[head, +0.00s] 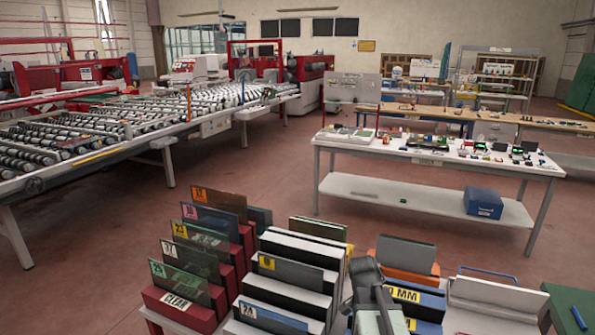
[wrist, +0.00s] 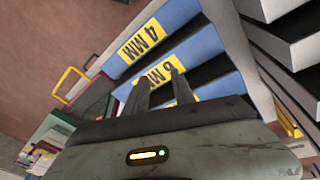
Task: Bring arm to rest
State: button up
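My gripper (wrist: 160,80) shows in the wrist view with its two dark fingers apart. Nothing is held between them; blue racks with yellow labels, one reading 4 MM (wrist: 142,40), show beyond the fingertips. Whether the fingers touch the racks I cannot tell. In the head view my grey arm (head: 368,285) stands at the bottom, right of centre, among the glass racks. Its fingertips are not clear there.
Red racks (head: 178,308) and white-topped racks (head: 285,292) with labelled glass panes stand left of my arm. A blue rack with a yellow MM label (head: 404,295) is close on its right. A white table (head: 440,160) with small parts stands behind, across open floor (head: 110,225).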

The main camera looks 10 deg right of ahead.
jog(key=s+a+n+y, duration=0.1)
jog(key=a+n+y, duration=0.2)
jog(key=a+n, duration=0.8)
jog(key=a, duration=0.6)
jog(key=shift+f+n+t, duration=0.3)
jog(key=shift+f, duration=0.05)
